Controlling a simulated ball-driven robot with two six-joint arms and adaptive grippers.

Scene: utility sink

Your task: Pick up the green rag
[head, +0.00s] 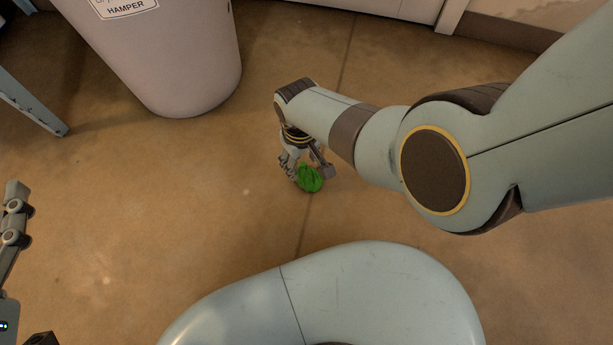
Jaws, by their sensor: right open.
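The green rag (309,179) lies crumpled on the brown floor in the middle of the head view. My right gripper (306,172) points down over it, with its fingers apart on either side of the rag. The gripper partly hides the rag's upper part. I cannot tell whether the fingers touch it. Part of my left gripper (14,215) shows at the left edge, far from the rag; its jaw state is unclear.
A pale hamper (170,60) stands on the floor at the upper left. A blue-grey leg (35,105) stands at the left. A wall base (510,32) runs along the top right. The floor around the rag is clear.

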